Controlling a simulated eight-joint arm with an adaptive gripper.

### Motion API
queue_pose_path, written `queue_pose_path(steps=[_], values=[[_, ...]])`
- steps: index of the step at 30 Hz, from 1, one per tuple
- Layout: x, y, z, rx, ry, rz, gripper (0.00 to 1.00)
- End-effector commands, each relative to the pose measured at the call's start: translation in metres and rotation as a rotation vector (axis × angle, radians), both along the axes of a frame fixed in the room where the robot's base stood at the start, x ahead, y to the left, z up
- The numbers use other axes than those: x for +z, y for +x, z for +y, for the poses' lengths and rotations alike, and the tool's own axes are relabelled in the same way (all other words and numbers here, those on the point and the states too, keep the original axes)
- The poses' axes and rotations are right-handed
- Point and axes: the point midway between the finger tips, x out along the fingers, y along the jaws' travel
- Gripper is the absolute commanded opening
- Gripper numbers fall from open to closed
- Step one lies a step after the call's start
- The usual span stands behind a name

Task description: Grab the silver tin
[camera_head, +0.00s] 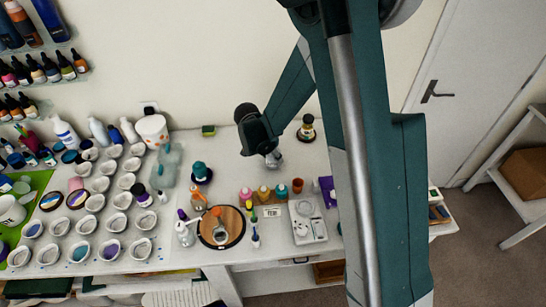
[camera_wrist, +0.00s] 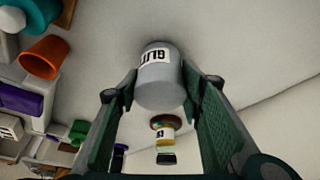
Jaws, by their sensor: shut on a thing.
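The silver tin (camera_wrist: 160,82) is a grey cylinder with a white label whose dark letters begin "GLIT". In the wrist view it sits between the two fingers of my gripper (camera_wrist: 160,92), and the fingers are shut on its sides. In the head view my gripper (camera_head: 272,157) points down above the white worktable, and the tin (camera_head: 274,162) shows small at its tip, partly hidden. I cannot tell whether the tin touches the tabletop.
A small jar with a yellow label (camera_head: 306,128) stands right of my gripper, near the wall. Several small bottles and an orange cup (camera_head: 297,185) stand in front. Many white cups fill the table's left side. A white scale (camera_head: 308,228) lies near the front edge.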

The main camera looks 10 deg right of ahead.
Motion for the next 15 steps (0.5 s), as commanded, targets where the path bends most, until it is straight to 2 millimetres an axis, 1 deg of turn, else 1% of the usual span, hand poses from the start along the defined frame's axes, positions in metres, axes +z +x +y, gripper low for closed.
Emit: queue_pose_path(steps=[8, 15], values=[[0.026, -0.001, 0.0, 0.0, 0.0, 0.0, 0.23], [0.056, -0.001, 0.0, 0.0, 0.0, 0.0, 0.23]])
